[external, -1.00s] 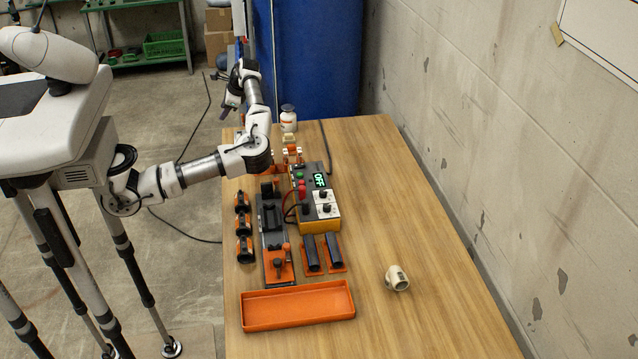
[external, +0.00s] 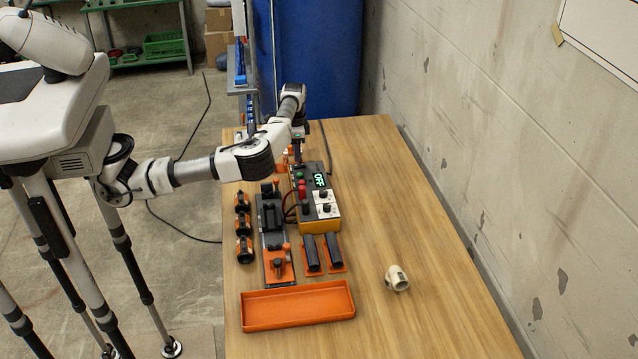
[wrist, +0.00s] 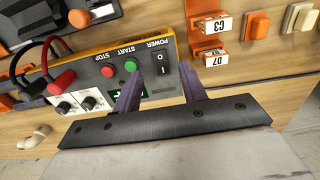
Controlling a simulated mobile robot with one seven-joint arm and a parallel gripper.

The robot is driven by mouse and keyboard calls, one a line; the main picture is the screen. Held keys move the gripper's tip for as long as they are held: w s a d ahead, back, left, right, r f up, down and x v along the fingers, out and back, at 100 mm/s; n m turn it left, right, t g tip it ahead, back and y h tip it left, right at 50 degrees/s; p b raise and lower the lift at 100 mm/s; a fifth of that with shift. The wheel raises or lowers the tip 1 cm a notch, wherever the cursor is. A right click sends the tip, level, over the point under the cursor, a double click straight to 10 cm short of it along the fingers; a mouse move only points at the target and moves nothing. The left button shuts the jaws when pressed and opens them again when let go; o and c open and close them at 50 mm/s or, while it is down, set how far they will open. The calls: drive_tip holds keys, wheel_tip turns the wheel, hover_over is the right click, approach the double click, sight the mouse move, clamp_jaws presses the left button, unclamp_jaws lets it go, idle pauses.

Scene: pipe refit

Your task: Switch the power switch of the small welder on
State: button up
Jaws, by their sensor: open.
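The small welder (external: 318,207) is a box with an orange edge and a dark panel on the table. Its green display (external: 319,180) reads OFF. In the wrist view its black power switch (wrist: 161,70), marked O and I under the word POWER, lies in line with the gap between my fingers. My gripper (wrist: 158,76) is open and empty, with its purple-grey fingertips on either side of the switch; I cannot tell whether they touch the panel. In the external view my gripper (external: 298,153) points down over the welder's far end, its fingertips partly hidden.
A green START button (wrist: 130,66) and a red STOP button (wrist: 108,71) sit beside the switch. Orange labelled holders (wrist: 208,32) stand close by. A clamp rig (external: 272,235), an orange tray (external: 297,306) and a white pipe fitting (external: 397,278) are on the table.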

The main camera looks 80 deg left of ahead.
sight(297, 165)
drive_tip(key=shift+f+p, duration=0.35)
drive_tip(key=shift+f, duration=1.85)
